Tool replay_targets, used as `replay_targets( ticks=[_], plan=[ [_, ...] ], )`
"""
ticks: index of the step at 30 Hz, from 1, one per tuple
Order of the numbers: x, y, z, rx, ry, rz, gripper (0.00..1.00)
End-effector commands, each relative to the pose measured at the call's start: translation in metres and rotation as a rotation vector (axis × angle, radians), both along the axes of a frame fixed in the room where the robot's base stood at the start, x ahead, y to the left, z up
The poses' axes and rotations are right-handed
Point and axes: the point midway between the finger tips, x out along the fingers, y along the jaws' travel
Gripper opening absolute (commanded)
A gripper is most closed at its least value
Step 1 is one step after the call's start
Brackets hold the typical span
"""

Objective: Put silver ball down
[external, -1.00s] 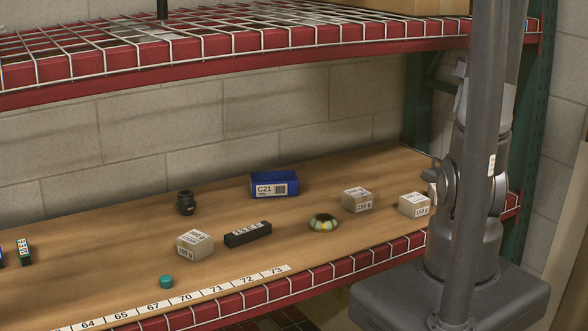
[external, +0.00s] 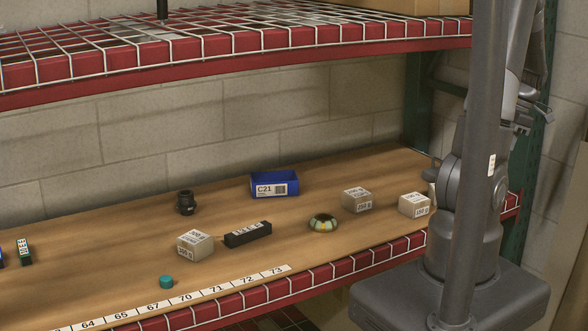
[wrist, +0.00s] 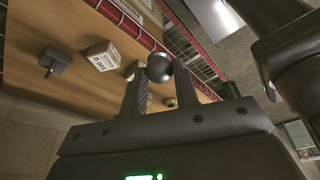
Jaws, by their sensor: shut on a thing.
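The silver ball (wrist: 159,67) shows dark grey and shiny in the wrist view. It sits between the tips of my gripper (wrist: 161,82), whose two dark fingers are shut on it. The ball is held in the air, apart from the wooden shelf (wrist: 75,20) seen beyond it. In the external view my gripper (external: 535,112) is at the right, off the shelf and beside my arm's column. The ball cannot be made out there.
The wooden shelf holds a blue C21 bin (external: 274,187), a black round part (external: 186,202), several pale boxes (external: 195,245), a black box (external: 247,234), a striped dome (external: 323,223) and a teal cylinder (external: 166,282). A wire rack (external: 230,45) hangs above. Bare wood lies between them.

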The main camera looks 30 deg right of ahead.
Motion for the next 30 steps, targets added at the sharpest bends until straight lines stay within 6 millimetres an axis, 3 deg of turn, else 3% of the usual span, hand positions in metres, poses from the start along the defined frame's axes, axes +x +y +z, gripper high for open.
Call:
replay_targets(
  ticks=[6,15,24,30],
  plan=[
    [0.042,-0.016,-0.036,0.006,-0.002,-0.177,0.06],
    [0.104,-0.026,-0.07,0.004,-0.004,-0.41,0.06],
    [0.162,-0.031,-0.086,0.002,-0.003,-0.638,0.06],
    [0.195,-0.034,-0.086,0.0,-0.002,-0.781,0.06]
  ],
)
